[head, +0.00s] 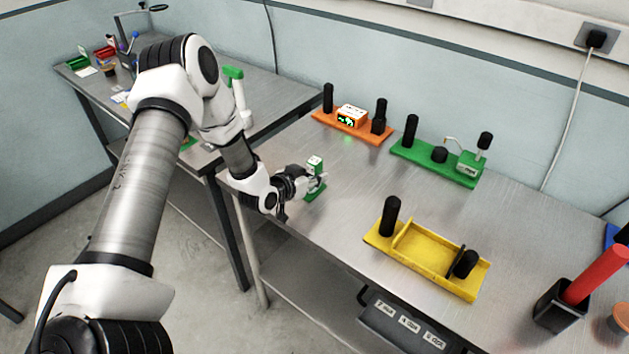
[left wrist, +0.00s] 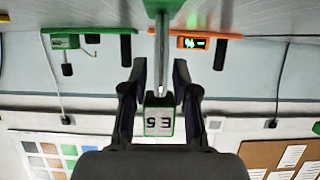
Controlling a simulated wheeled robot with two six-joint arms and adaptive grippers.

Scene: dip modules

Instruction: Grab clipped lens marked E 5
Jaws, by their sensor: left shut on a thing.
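The clipped lens (left wrist: 158,121) has a green-edged pale block marked E 5, upside down in the left wrist view. A thin upright piece joins it to a green base (left wrist: 172,6). In the head view the lens (head: 315,163) is at the table's left front part, with its green base below. My left gripper (head: 314,181) is shut on the lens, with one finger on each side in the left wrist view (left wrist: 160,80). I cannot tell whether the base touches the table. My right gripper is not in view.
An orange module (head: 374,134), a green module (head: 411,155) and a yellow tray module (head: 387,248) stand on the metal table (head: 350,190). A red rod (head: 597,272) leans in a black holder (head: 560,306) at right. Bare table surrounds the lens.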

